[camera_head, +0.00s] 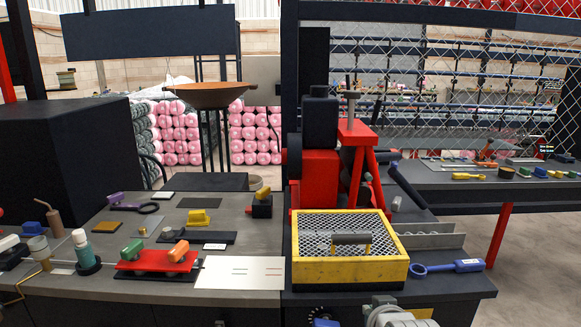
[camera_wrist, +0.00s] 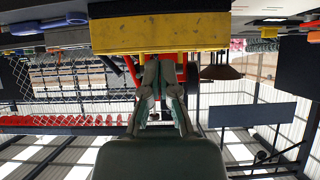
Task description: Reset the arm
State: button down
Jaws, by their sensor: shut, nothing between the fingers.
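My gripper (camera_wrist: 166,66) shows in the wrist view with its fingers shut and nothing held. The wrist picture is upside down. The yellow box (camera_wrist: 160,36) is beyond the fingertips there; I cannot tell the exact gap. In the head view the same yellow box (camera_head: 350,275) has a mesh top and a dark handle (camera_head: 350,239), and sits near the bench's front edge. A grey part of my arm shows at the bottom edge of the head view; the fingers are not clearly visible there.
A red machine (camera_head: 320,178) stands behind the box. A blue ring-ended tool (camera_head: 447,267) lies right of it, near a grey slotted rack (camera_head: 415,236).

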jog(key=s+r+g, duration=0.1)
jog(key=s+g, duration=0.4)
jog(key=s, duration=1.2)
jog(key=shift+r+g, duration=0.3)
jog(key=shift+r, duration=0.05)
jog(key=shift+d, duration=0.15)
